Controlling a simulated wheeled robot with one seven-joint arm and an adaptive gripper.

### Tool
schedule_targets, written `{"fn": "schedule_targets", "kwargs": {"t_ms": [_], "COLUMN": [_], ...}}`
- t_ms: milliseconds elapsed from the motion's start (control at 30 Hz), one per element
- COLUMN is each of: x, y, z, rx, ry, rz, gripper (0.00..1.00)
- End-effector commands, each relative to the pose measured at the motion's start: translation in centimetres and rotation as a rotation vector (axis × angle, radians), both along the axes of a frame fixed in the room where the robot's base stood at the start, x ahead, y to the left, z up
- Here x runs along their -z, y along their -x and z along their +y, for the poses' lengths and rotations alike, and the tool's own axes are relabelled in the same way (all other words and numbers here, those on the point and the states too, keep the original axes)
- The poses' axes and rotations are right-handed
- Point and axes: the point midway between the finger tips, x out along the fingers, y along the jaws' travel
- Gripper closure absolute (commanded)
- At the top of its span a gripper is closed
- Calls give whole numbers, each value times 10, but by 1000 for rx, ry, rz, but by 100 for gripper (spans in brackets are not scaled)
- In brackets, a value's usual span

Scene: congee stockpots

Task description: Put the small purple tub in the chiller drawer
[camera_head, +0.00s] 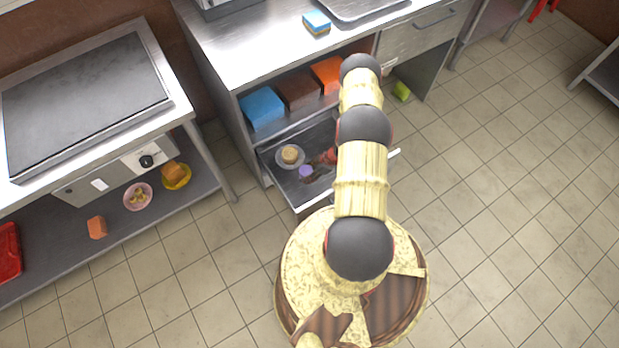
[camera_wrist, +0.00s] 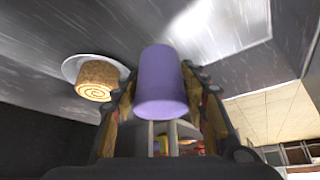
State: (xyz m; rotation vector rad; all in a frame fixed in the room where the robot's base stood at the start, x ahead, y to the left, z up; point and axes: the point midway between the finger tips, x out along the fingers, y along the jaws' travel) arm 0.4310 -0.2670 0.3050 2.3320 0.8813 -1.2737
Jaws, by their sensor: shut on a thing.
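The small purple tub (camera_wrist: 162,85) is between my gripper's fingers (camera_wrist: 162,105) in the wrist view, and the gripper is shut on it. In the head view the tub (camera_head: 306,171) shows at my gripper (camera_head: 317,163), over the floor of the open chiller drawer (camera_head: 290,187). The drawer is pulled out under the steel counter. I cannot tell whether the tub touches the drawer floor. My arm hides the drawer's right part.
A rolled cake on a plate (camera_head: 290,156) lies in the drawer, left of the tub; the cake (camera_wrist: 96,80) also shows in the wrist view. Blue (camera_head: 262,107), brown (camera_head: 299,91) and orange (camera_head: 327,74) blocks sit on the shelf above.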

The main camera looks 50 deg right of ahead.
Motion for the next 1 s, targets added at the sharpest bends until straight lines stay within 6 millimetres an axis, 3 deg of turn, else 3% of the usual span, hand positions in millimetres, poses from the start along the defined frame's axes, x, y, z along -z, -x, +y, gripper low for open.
{"fn": "schedule_targets", "kwargs": {"t_ms": [33,267,500,867,900,1000], "x": [10,25,55,57,58,57], "y": [0,-1,-1,-1,-1,-1], "z": [0,-1,-1,-1,0,0], "rx": [0,1,1,1,1,1], "ry": [0,1,1,0,0,0], "rz": [0,-1,-1,0,0,0], "gripper": [87,87,87,87,56,51]}}
